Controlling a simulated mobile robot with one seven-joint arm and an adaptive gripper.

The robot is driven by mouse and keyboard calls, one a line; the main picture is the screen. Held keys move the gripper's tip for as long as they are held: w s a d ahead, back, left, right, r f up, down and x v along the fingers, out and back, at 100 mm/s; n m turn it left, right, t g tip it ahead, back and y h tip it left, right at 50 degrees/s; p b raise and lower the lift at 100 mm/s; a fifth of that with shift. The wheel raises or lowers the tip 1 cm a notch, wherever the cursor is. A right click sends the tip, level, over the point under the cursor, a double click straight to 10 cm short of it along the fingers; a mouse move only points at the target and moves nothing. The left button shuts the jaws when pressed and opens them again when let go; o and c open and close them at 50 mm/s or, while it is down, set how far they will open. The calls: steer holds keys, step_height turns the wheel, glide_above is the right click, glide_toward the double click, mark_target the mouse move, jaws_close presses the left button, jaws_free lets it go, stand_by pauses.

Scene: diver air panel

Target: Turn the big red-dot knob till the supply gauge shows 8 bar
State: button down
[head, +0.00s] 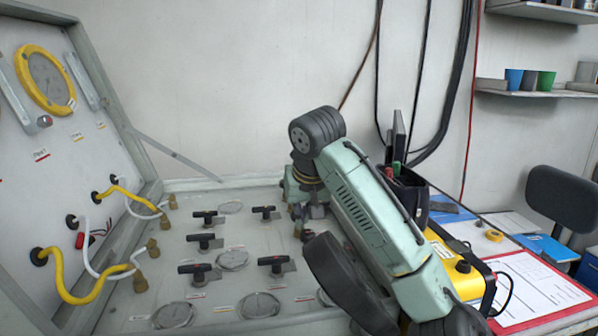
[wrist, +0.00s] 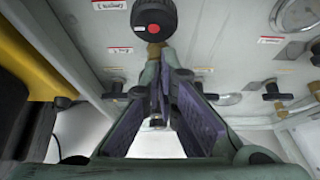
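In the wrist view a big round black knob (wrist: 154,18) with a red dot stands at the top, just beyond my fingertips and apart from them. I cannot pick it out in the head view, where my arm covers part of the panel. My gripper (wrist: 164,75) has purple-padded fingers whose tips look close together; no held object shows. In the head view my gripper (head: 305,222) is low over the panel's right part. A large yellow-rimmed gauge (head: 45,78) sits on the raised lid. I cannot tell which gauge is the supply gauge, and no reading is legible.
Several black T-handles (head: 205,241) and round gauges (head: 233,259) cover the base panel (head: 215,305). Yellow hoses (head: 57,278) hang from the lid at left. A yellow case (head: 462,262) and a clipboard (head: 535,285) lie to the right. Another gauge (wrist: 298,12) shows at the wrist view's upper right.

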steer(key=shift+a+f, duration=0.1)
steer(key=shift+a, duration=0.25)
steer(key=shift+s, duration=0.15)
steer(key=shift+s+a, duration=0.15)
stand_by(0.3)
steer(key=shift+s+a, duration=0.15)
steer(key=shift+s, duration=0.05)
step_height(320, 180, up, 6)
steer(key=shift+w+d, duration=0.2)
steer(key=shift+d, duration=0.05)
steer(key=shift+r, duration=0.2)
stand_by(0.3)
